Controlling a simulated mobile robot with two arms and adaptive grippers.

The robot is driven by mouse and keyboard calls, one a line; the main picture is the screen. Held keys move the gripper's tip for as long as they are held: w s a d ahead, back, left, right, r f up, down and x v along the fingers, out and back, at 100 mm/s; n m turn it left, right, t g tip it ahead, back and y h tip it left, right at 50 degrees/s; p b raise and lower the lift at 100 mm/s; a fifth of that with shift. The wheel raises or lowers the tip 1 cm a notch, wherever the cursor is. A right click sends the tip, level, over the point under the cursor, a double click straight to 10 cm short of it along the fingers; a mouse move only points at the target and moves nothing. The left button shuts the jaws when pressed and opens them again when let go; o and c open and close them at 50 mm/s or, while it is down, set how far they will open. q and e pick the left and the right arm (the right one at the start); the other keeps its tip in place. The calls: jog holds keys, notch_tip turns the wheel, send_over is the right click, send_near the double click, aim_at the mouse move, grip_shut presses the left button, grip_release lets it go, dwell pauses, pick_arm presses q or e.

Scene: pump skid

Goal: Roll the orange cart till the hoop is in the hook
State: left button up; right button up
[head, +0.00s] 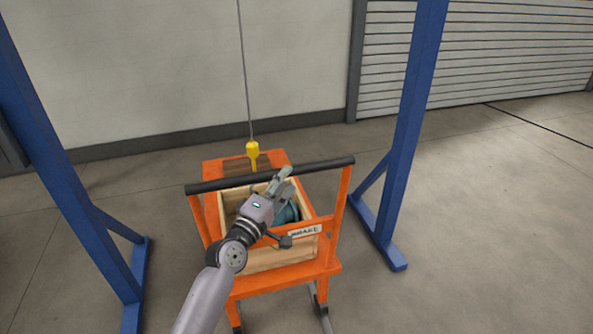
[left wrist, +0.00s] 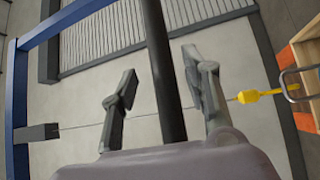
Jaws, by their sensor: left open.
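The orange cart (head: 330,268) stands between blue posts, its black push handle (head: 325,165) toward me. It carries a wooden crate (head: 275,257) with a teal rounded machine (head: 288,212) inside, partly hidden by my arm. The yellow hook (head: 253,153) hangs on a cable beyond the handle. In the left wrist view, the hook (left wrist: 250,96) overlaps the grey metal hoop (left wrist: 286,84); I cannot tell whether they are engaged. My left gripper (head: 283,178) is at the handle. In the left wrist view, its spread fingers (left wrist: 160,90) have the black handle (left wrist: 165,75) between them. My right gripper is not in view.
Blue gantry posts stand left (head: 60,160) and right (head: 405,130) of the cart, with braced feet on the floor. A pale wall and a shutter door (head: 480,50) are behind. The concrete floor (head: 480,220) is clear at right.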

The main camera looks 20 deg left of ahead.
aim_at(290, 176)
pick_arm(q)
jog(key=x, duration=0.3)
jog(key=shift+w+d+f+b, duration=0.1)
jog(key=shift+w+b, duration=0.1)
jog(key=shift+b, duration=0.1)
jog(key=shift+w+r, duration=0.25)
jog(key=shift+w, duration=0.5)
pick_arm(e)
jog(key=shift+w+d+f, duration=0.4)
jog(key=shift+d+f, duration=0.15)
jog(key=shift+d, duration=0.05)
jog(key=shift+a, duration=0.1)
pick_arm(q)
jog(key=c, duration=0.5)
jog(key=shift+r, duration=0.1)
grip_shut()
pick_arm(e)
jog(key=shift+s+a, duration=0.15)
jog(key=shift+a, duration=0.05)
pick_arm(q)
jog(key=shift+r, duration=0.1)
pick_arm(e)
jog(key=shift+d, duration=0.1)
